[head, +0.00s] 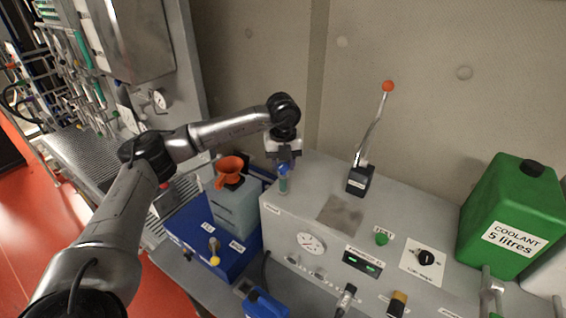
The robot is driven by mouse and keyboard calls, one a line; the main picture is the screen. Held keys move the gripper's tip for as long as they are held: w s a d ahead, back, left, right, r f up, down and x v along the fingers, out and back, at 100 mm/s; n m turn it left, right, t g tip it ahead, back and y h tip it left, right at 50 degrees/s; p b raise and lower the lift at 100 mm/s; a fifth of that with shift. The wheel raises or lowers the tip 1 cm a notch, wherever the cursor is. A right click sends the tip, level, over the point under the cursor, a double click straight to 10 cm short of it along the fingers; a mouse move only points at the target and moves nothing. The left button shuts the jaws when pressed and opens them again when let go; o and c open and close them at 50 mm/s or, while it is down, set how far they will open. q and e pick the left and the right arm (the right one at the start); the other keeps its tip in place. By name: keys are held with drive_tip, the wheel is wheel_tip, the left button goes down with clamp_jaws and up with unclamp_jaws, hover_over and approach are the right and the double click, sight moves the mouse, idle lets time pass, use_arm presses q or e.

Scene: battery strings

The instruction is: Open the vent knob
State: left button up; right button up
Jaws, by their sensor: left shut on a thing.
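My left gripper (284,167) points down over the back left corner of the grey machine box (281,211). It is shut on a small upright blue and green piece (283,185) at the top of that box. The fingers partly hide this piece, and I cannot tell whether it is the vent knob. A round green knob (381,239) with a small white label behind it stands on the box top, apart from the gripper; its label is too small to read surely. My right gripper is not in view.
A lever with a red ball (387,86) rises to the right. A green coolant can (515,215) stands at far right. A pressure gauge (311,243) is on the box front.

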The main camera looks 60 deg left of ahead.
use_arm(q)
drive_tip(key=m+p, duration=0.1)
drive_tip(key=m, duration=0.3)
drive_tip(key=shift+r, duration=0.1)
drive_tip(key=m+p, duration=0.1)
drive_tip(key=m, duration=0.3)
drive_tip(key=shift+m, duration=0.4)
drive_tip(key=m, duration=0.4)
drive_tip(key=shift+p, duration=0.3)
drive_tip(key=shift+m, duration=2)
drive_tip(key=o, duration=0.9)
